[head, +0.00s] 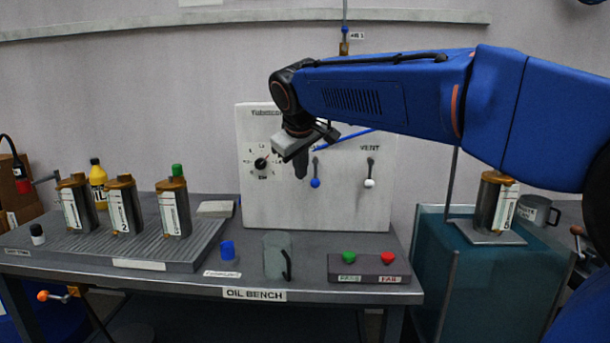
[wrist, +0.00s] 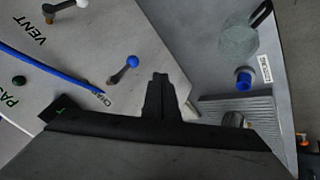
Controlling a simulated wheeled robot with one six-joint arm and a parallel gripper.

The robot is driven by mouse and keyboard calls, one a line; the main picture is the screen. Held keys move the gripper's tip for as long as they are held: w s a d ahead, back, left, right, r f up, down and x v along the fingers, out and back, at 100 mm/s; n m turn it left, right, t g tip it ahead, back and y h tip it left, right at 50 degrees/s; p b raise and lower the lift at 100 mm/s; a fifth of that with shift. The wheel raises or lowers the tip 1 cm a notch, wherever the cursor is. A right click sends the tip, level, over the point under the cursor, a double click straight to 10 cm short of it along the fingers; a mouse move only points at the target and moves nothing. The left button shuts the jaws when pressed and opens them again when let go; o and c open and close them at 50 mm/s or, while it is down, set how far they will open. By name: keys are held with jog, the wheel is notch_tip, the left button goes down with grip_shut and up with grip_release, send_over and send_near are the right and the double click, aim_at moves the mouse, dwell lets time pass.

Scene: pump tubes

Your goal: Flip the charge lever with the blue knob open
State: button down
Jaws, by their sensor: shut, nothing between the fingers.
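The charge lever's blue knob (head: 315,183) hangs at the lower end of its short dark lever on the white panel (head: 340,205). In the wrist view the blue knob (wrist: 132,61) sits at the end of the lever, with a partly readable label near its pivot. My gripper (head: 300,172) points down in front of the panel, just left of the blue-knob lever. In the wrist view its shut fingers (wrist: 158,85) are close to the blue knob, with a visible gap between them. Nothing is held. The gripper hides part of the panel beside the dial.
The vent lever with a white knob (head: 370,183) hangs to the right. A dial (head: 260,163) is on the left. On the bench below stand a clear mug (head: 277,255), a blue cap (head: 228,250) and a button box (head: 368,272). Labelled pump tubes (head: 173,212) stand on a tray at left.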

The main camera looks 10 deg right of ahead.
aim_at(315, 174)
jog(key=w+d+f, duration=0.4)
jog(key=w+f, duration=0.2)
jog(key=w, duration=0.1)
jog(key=shift+w+d+f, duration=0.25)
jog(key=shift+w, duration=0.1)
jog(key=shift+s+d+h, duration=0.1)
jog(key=shift+d+h, duration=0.15)
jog(key=shift+h, duration=0.15)
dwell(0.5)
jog(key=s+d+r+n+g+h, duration=0.1)
jog(key=d+n+h, duration=0.4)
jog(key=h, duration=0.7)
jog(key=shift+s+d+r+n+g, duration=0.2)
jog(key=shift+s+r+n+g, duration=0.2)
jog(key=shift+r+g, duration=0.3)
